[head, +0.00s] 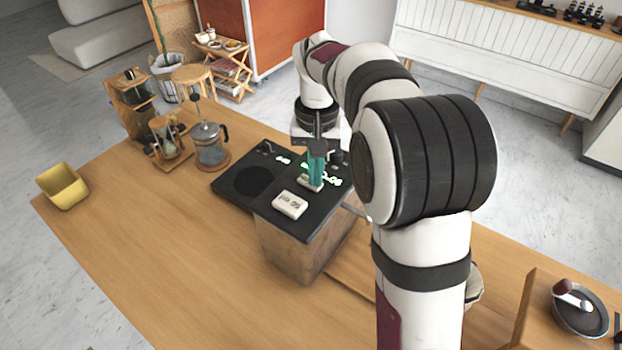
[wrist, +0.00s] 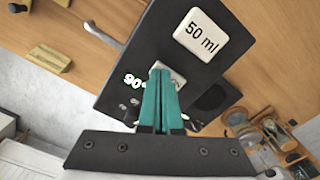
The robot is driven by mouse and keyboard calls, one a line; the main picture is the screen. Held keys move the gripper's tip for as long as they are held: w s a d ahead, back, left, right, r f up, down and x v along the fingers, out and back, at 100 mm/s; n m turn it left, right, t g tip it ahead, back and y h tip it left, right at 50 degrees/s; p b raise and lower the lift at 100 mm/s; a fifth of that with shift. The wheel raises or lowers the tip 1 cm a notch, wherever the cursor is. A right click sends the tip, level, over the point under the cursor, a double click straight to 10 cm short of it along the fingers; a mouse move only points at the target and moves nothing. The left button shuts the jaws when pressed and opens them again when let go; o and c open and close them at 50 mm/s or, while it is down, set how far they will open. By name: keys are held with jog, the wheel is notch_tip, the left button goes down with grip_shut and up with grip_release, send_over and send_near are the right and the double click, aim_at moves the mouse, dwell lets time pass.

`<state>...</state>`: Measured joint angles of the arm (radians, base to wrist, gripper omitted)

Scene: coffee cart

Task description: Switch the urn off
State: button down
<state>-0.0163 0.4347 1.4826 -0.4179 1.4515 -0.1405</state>
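The urn stands on the wooden counter in the head view, a boxy body with a black top (head: 328,222); the black top also fills the middle of the wrist view (wrist: 150,50). On it are a white "50 ml" button (head: 289,205), also in the wrist view (wrist: 201,34), and a second white button (head: 306,186) partly hidden by my fingertips. Green lit digits (head: 330,180) glow beside it; "90" shows in the wrist view (wrist: 133,80). My gripper (head: 316,180) points down over the second button, its teal fingers together and empty. I cannot tell whether they touch it.
A glass press pot (head: 210,148) and a wooden pour-over stand (head: 168,145) stand left of the urn. A yellow bin (head: 63,186) sits at the counter's left end. A wooden box with a dark round pan (head: 580,312) is at right. The front-left counter is clear.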

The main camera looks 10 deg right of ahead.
jog(key=shift+r, duration=3.45)
jog(key=s+a+f+m+y, duration=0.1)
jog(key=s+f, duration=0.3)
jog(key=s, duration=1.1)
jog(key=s+a+f+m, duration=0.1)
jog(key=s+f, duration=0.2)
jog(key=s, duration=1.1)
jog(key=shift+s+a+f+m+y, duration=0.3)
jog(key=shift+s+a+f+y, duration=0.05)
jog(key=shift+s+f+y, duration=0.05)
